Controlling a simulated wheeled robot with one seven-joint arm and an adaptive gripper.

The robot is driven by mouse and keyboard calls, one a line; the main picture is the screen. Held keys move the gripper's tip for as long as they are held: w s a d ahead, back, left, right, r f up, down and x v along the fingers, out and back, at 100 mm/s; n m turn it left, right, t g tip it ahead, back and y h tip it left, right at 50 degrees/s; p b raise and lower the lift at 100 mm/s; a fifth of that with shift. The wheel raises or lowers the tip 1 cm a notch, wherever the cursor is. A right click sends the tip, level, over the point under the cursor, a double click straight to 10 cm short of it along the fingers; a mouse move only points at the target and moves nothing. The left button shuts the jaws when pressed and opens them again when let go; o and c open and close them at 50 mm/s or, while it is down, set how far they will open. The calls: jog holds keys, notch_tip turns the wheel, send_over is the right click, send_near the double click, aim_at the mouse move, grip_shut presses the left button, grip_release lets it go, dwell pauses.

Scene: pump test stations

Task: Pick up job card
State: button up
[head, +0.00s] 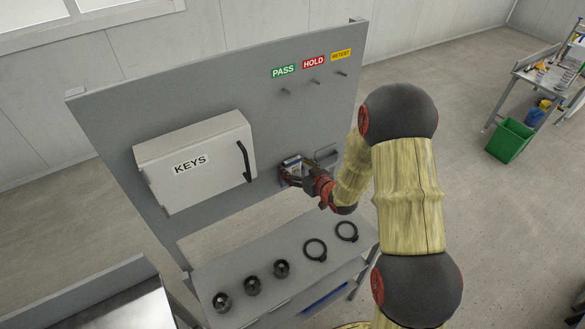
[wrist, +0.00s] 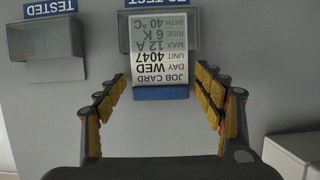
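The job card (wrist: 160,50) is white with a blue strip along its near edge and reads unit 4047, day WED. Its print is upside down in the wrist view. It sits in a grey wall holder (wrist: 187,30) under a blue label that is partly cut off. My gripper (wrist: 161,80) is open, with one finger on each side of the card's blue end and a gap on both sides. In the head view, my gripper (head: 300,182) is at the holder on the grey panel and hides part of it.
An empty holder marked TESTED (wrist: 50,55) is beside the card's holder. A KEYS cabinet (head: 195,162) with a dark handle is mounted left of my gripper. A shelf (head: 225,268) below carries black rings and fittings. PASS, HOLD and RETEST hooks (head: 315,82) are above.

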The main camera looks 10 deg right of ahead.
jog(key=c, duration=0.8)
